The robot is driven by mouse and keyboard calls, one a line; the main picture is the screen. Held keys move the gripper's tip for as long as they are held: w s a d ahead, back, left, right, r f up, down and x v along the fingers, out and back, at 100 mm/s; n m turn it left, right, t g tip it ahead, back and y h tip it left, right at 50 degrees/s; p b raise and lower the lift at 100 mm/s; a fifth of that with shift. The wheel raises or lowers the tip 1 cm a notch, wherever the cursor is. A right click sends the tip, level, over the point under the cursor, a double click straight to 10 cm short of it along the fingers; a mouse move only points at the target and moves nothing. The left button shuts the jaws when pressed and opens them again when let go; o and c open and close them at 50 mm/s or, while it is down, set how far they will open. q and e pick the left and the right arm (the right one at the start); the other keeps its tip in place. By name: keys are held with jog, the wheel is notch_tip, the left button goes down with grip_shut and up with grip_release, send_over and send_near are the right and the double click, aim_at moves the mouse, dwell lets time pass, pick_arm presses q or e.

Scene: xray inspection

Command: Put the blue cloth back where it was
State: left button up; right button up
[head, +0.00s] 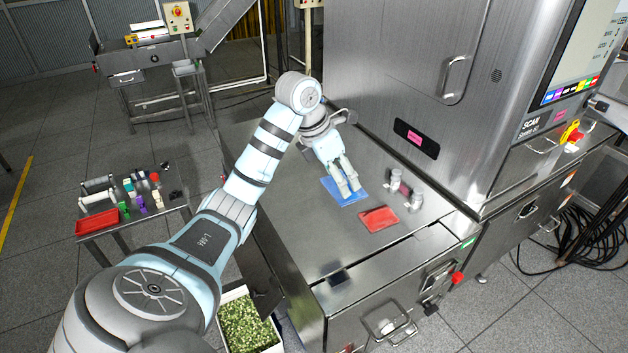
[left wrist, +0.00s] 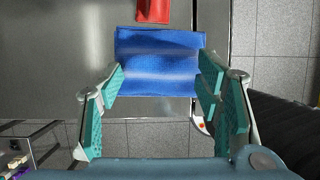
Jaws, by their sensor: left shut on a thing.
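In the left wrist view the cloth (left wrist: 158,62) spans between the teal finger pads of the gripper (left wrist: 163,75), spread out with slight folds. I cannot tell whether it touches the worktop. My right gripper does not show.
A red cloth-like piece (head: 379,219) lies near the cloth; it also shows in the left wrist view (left wrist: 153,10). Metal cylinders (head: 415,200) stand beside it. The steel machine (head: 400,70) walls off the back. A side table holds a red tray (head: 97,221) and small items.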

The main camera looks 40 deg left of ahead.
pick_arm(q)
notch_tip(320, 180, up, 2)
jog(key=shift+a+r+n, duration=0.1)
jog(key=shift+r+n, duration=0.05)
jog(key=shift+n, duration=0.15)
notch_tip(320, 180, down, 20)
jog(key=b, duration=1)
jog(key=shift+s+r+b, duration=0.15)
jog(key=shift+r+b, duration=0.1)
jog(key=shift+b, duration=0.05)
jog(key=shift+f, duration=0.25)
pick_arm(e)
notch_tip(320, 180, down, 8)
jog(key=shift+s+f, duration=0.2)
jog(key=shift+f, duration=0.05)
pick_arm(q)
jog(key=shift+f, duration=0.1)
jog(key=o, duration=1.1)
jog(key=shift+c, duration=0.2)
jog(key=shift+o, duration=1.3)
